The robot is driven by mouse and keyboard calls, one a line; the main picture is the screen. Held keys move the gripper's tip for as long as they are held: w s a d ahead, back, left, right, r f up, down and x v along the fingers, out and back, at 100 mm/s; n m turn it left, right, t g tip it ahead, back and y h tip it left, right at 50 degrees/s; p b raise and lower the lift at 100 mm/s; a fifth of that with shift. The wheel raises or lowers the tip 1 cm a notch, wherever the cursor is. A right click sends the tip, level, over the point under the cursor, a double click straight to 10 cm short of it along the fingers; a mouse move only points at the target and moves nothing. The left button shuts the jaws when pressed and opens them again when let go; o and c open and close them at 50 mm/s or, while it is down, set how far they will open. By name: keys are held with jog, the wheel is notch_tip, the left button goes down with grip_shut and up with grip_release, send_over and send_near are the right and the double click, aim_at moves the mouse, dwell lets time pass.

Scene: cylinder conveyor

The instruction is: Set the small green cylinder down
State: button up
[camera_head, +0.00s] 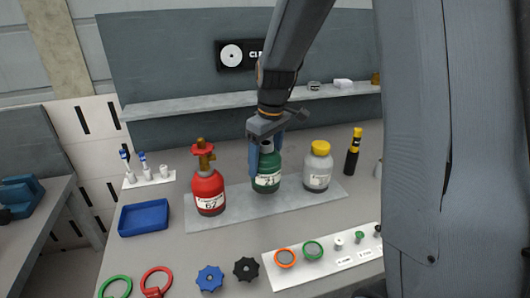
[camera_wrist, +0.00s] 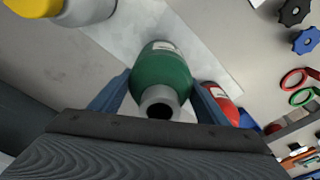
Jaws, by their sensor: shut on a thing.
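The small green cylinder (camera_head: 267,172) stands upright on or just above the light grey plate (camera_head: 235,207), between a red cylinder (camera_head: 208,192) on its left and a grey cylinder with a yellow cap (camera_head: 317,168) on its right. It carries a white label, and its grey neck shows in the wrist view, where the green body (camera_wrist: 162,72) lies between the fingers. My gripper (camera_head: 266,150) reaches down from above and is shut on the green cylinder, with blue fingers on both sides of it. I cannot tell whether its base touches the plate.
A blue tray (camera_head: 144,218) lies at left. A black bottle with a yellow top (camera_head: 353,152) stands at right. A white board with rings and small parts (camera_head: 325,258) lies in front, beside blue (camera_head: 210,278) and black (camera_head: 246,268) knobs. A shelf (camera_head: 190,104) runs behind.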

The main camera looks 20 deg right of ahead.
jog(key=shift+f+p, duration=0.5)
jog(key=shift+f, duration=1.4)
jog(key=shift+f, duration=0.1)
jog(key=o, duration=2.1)
jog(key=shift+c, duration=0.2)
jog(key=r+b, duration=0.1)
jog(key=r, duration=0.2)
jog(key=r+b, duration=0.1)
jog(key=r, duration=0.3)
jog(key=s+r+b, duration=0.1)
jog(key=r, duration=0.3)
jog(key=shift+d+r, duration=0.2)
jog(key=shift+d, duration=0.2)
jog(key=shift+s+r, duration=0.1)
jog(key=shift+s, duration=0.1)
jog(key=s+f+m, duration=0.2)
jog(key=s+f, duration=0.2)
jog(key=s, duration=0.1)
jog(key=s+f+m, duration=0.2)
jog(key=s+f, duration=0.2)
jog(key=s, duration=0.1)
jog(key=s+f+m, duration=0.2)
jog(key=s+f, duration=0.2)
jog(key=s, duration=0.2)
jog(key=shift+a+f+m+h, duration=0.3)
jog(key=shift+f+m+h, duration=0.1)
